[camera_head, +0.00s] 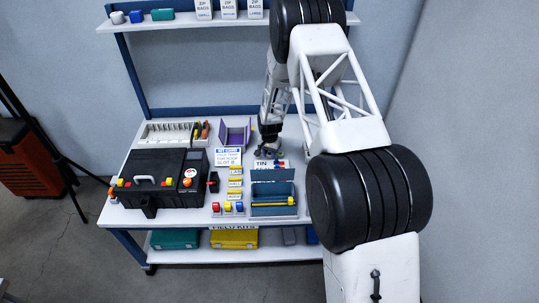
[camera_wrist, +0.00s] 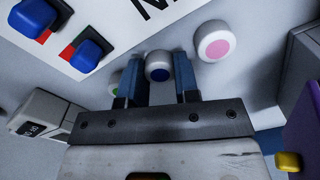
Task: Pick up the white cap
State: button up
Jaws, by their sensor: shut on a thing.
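In the wrist view, my gripper (camera_wrist: 161,86) has its two blue fingers on either side of a small whitish cap (camera_wrist: 158,59) with a dark blue round face. The fingers are shut on this cap. Whether it is clear of the surface I cannot tell. A second white cap (camera_wrist: 214,33) with a pink face lies to the right, apart from the fingers. A green-faced piece (camera_wrist: 115,78) shows partly behind the left finger. In the head view, my gripper (camera_head: 268,152) is low over the back of the bench, and the caps are too small to make out.
The white bench (camera_head: 120,213) holds a black case (camera_head: 160,165), a purple bin (camera_head: 236,133) and a blue tin (camera_head: 272,190) near my gripper. In the wrist view, a label card with red and blue pieces (camera_wrist: 85,55) lies at upper left. A shelf (camera_head: 180,22) stands above.

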aim_at(269, 154)
jog(key=shift+r, duration=0.15)
notch_tip(269, 154, up, 10)
dwell(0.6)
dwell(0.6)
jog(key=shift+s+a+r, duration=0.6)
jog(key=shift+s+r, duration=0.6)
jog(key=shift+s, duration=3.1)
jog(key=shift+s+a+r, duration=0.65)
jog(key=shift+s+r, duration=0.5)
jog(key=shift+s, duration=3.2)
jog(key=shift+s+a+r, duration=0.6)
jog(key=shift+s+r, duration=0.6)
jog(key=shift+s, duration=3.1)
jog(key=shift+f, duration=0.1)
jog(key=shift+f, duration=2.85)
